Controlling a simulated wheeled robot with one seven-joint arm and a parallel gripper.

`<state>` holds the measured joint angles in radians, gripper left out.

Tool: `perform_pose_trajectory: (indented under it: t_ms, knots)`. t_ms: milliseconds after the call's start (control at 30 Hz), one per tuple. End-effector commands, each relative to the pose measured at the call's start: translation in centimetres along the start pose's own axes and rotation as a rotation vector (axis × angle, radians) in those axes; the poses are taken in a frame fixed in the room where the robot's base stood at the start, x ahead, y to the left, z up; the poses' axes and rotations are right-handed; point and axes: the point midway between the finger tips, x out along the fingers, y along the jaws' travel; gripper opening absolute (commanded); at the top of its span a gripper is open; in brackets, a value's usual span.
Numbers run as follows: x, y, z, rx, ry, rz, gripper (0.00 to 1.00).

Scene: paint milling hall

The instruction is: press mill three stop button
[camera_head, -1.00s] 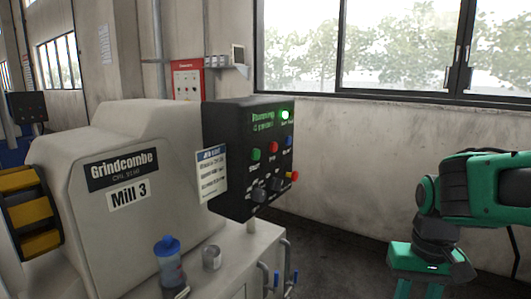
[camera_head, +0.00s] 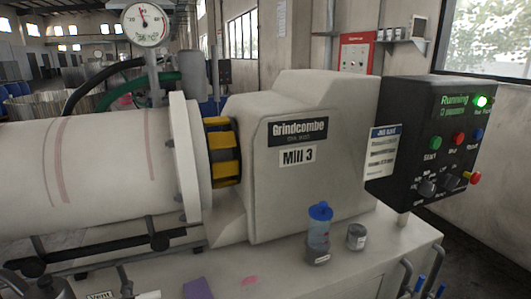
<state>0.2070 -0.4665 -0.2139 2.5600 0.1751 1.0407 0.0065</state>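Mill 3 (camera_head: 340,110) is a pale machine housing with "Grindcombe" and "Mill 3" labels. Its black control panel (camera_head: 408,97) stands at the right of the picture. The panel display (camera_head: 455,100) reads "Running" in green, and a green lamp (camera_head: 481,101) is lit beside it. A red button (camera_head: 458,139), whose small label looks like "Stop", sits between the green start button (camera_head: 435,143) and a blue button (camera_head: 478,134). Below are black knobs (camera_head: 427,186) and a red button on a yellow base (camera_head: 474,178). My gripper is not in view.
A blue-capped bottle (camera_head: 319,232) and a small grey tin (camera_head: 356,236) stand on the pale ledge (camera_head: 405,237) before the mill. The big drum (camera_head: 90,170) and a dial gauge (camera_head: 146,24) are at left. A red box (camera_head: 355,55) hangs on the back wall.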

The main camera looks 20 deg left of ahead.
Motion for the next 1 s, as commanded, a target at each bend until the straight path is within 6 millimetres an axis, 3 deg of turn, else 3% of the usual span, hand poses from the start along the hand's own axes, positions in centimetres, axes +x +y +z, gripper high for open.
perform_pose_trajectory:
  t_ms: [367,500,1000]
  knots:
    - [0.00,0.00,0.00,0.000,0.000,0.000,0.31]
    - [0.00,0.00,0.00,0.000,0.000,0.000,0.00]
    - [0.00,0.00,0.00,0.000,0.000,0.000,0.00]
